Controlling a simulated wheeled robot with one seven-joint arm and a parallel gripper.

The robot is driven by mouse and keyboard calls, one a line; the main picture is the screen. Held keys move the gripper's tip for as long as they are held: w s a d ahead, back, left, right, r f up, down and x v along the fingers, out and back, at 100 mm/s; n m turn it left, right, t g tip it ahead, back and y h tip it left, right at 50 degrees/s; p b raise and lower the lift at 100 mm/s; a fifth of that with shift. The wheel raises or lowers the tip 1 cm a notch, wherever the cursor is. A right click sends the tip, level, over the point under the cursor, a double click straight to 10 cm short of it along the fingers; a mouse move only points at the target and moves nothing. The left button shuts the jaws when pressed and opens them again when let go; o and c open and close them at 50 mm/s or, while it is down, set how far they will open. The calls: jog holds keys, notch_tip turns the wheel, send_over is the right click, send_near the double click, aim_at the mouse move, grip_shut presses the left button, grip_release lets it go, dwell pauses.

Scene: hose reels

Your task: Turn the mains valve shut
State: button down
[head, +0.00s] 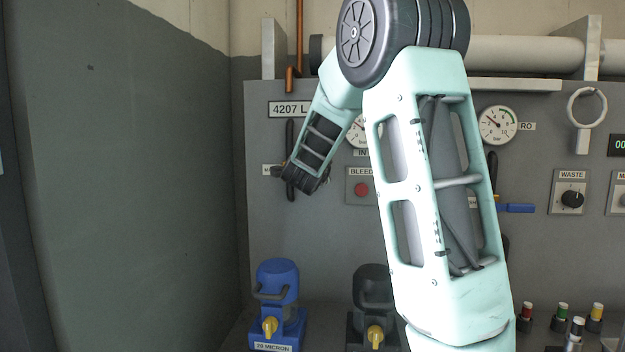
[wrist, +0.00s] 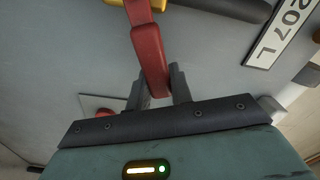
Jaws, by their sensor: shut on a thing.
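In the wrist view a red lever (wrist: 150,50) runs down from the top edge, and its lower end is between the fingers of my gripper (wrist: 160,82). The gripper is shut on this lever. A yellow part (wrist: 178,4) with a black bar (wrist: 235,8) lies at the top, beside the lever. In the head view my arm reaches to the panel under the 4207 L plate (head: 289,109). A dark upright bar (head: 290,145) shows there. The red lever and my fingertips are hidden behind my arm in that view.
A red bleed button (head: 361,189) is just right of my arm's end. Gauges (head: 498,125), a waste knob (head: 572,199) and a blue lever (head: 520,208) are farther right. A blue filter housing (head: 277,290) and a dark one (head: 372,285) stand below. The left wall is bare.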

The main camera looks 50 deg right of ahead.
jog(key=f+m+b, duration=0.1)
jog(key=b, duration=0.1)
jog(key=f+m+b, duration=0.1)
jog(key=m+b, duration=0.1)
jog(key=b, duration=0.1)
jog(key=f+m+b, duration=0.1)
jog(key=b, duration=0.2)
jog(key=shift+s+d+f, duration=0.2)
jog(key=shift+s+f, duration=0.15)
jog(key=shift+f, duration=0.05)
jog(key=shift+m, duration=0.3)
jog(key=c, duration=1.2)
grip_release()
jog(key=shift+c, duration=0.2)
jog(key=v, duration=1.7)
jog(key=shift+s, duration=0.15)
